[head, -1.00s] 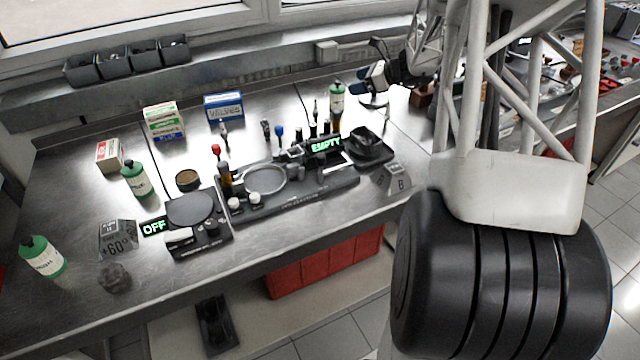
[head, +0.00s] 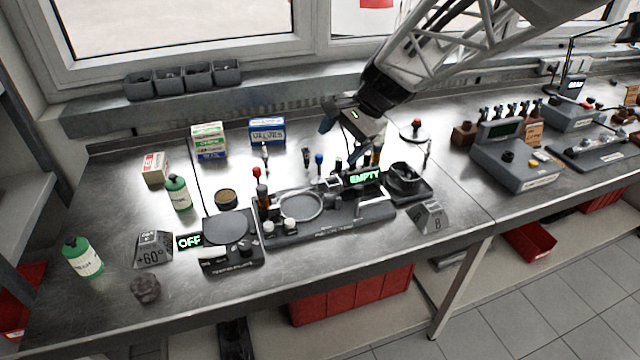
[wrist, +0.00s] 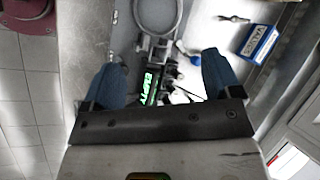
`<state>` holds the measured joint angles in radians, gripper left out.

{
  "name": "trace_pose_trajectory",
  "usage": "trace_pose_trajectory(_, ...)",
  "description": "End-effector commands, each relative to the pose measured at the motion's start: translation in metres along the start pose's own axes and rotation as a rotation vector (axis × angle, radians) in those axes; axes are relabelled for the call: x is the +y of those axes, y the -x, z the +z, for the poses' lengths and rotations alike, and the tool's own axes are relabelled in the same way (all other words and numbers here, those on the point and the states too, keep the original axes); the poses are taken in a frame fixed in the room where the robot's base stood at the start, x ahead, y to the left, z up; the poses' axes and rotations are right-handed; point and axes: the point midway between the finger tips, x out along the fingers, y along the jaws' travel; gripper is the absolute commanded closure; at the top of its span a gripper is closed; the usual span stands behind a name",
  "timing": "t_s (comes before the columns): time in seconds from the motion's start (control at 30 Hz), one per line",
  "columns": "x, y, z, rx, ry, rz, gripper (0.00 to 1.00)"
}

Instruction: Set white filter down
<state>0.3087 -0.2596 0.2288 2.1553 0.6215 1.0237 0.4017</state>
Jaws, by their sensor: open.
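My gripper (head: 341,140) is open above the back of the bench, behind the lit EMPTY display (head: 365,176). In the wrist view its two blue fingers (wrist: 164,72) are spread wide, with nothing visibly held. Between and beyond them show the EMPTY display (wrist: 147,88) and the fixture's ring (wrist: 158,15). I cannot identify a white filter for sure in either view. A pale disc with a red knob (head: 412,132) stands right of my gripper. An amber bottle (head: 377,154) is partly hidden by my gripper.
A blue VALVES box (head: 267,131), cartons (head: 208,140) and green-capped bottles (head: 178,191) stand left. A grey console (head: 515,155) stands right. Bare steel (head: 465,205) lies between.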

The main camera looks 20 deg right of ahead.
Motion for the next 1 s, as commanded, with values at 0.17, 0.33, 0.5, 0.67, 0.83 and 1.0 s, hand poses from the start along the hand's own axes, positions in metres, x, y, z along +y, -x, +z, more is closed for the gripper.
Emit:
trace_pose_trajectory(0.17, 0.028, 0.003, 0.054, 0.053, 0.223, 0.091, 0.16)
trace_pose_trajectory(0.33, 0.059, 0.005, 0.095, 0.103, 0.434, 0.179, 0.16)
trace_pose_trajectory(0.5, 0.093, 0.007, 0.130, 0.152, 0.647, 0.265, 0.16)
trace_pose_trajectory(0.67, 0.124, 0.009, 0.155, 0.195, 0.836, 0.342, 0.16)
trace_pose_trajectory(0.83, 0.149, 0.010, 0.170, 0.229, 0.983, 0.403, 0.16)
trace_pose_trajectory(1.0, 0.161, 0.010, 0.176, 0.245, 1.052, 0.433, 0.16)
